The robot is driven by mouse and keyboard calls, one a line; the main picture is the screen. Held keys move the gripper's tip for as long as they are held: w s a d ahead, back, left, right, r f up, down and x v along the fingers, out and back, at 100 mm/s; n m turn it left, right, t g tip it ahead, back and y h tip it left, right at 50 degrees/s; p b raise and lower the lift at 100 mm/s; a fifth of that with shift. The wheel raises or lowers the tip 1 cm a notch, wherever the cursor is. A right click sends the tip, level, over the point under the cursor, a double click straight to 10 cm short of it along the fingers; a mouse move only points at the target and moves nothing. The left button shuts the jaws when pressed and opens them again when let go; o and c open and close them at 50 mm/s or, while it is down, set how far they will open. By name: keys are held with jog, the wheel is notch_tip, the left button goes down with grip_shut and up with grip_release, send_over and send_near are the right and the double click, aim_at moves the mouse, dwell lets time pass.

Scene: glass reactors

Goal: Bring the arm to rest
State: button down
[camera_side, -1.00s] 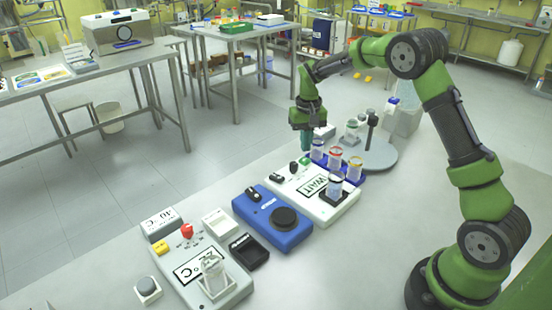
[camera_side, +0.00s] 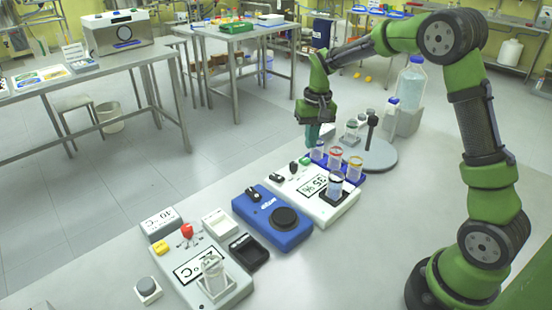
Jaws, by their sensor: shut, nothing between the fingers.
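My gripper (camera_side: 313,137) is at the end of my green arm, pointing down above the back end of the white device and just left of the vial rack. Its fingers are shut with nothing between them. The blue rack (camera_side: 337,163) holds several capped glass vials. Another vial (camera_side: 335,185) stands on the white device (camera_side: 318,200), whose display reads a percentage, seemingly 35 %. How far the fingertips are from the rack is hard to tell.
A blue stirrer device (camera_side: 272,217) and a grey temperature device (camera_side: 205,270) with a glass vessel (camera_side: 213,272) stand nearer the front. A round grey stand (camera_side: 375,157) with a dark post is right of my gripper. A large bottle (camera_side: 411,82) stands behind it.

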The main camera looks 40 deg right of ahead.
jog(key=s+a+r+n+t, duration=0.1)
jog(key=s+a+r+t, duration=0.2)
jog(key=s+a+r, duration=0.3)
jog(key=s+a+r+n+t+y, duration=0.1)
jog(key=s+a+r+t, duration=0.2)
jog(key=s, duration=1.2)
jog(key=a+r, duration=0.3)
jog(key=shift+s+t+y, duration=0.25)
jog(key=shift+t+y, duration=0.05)
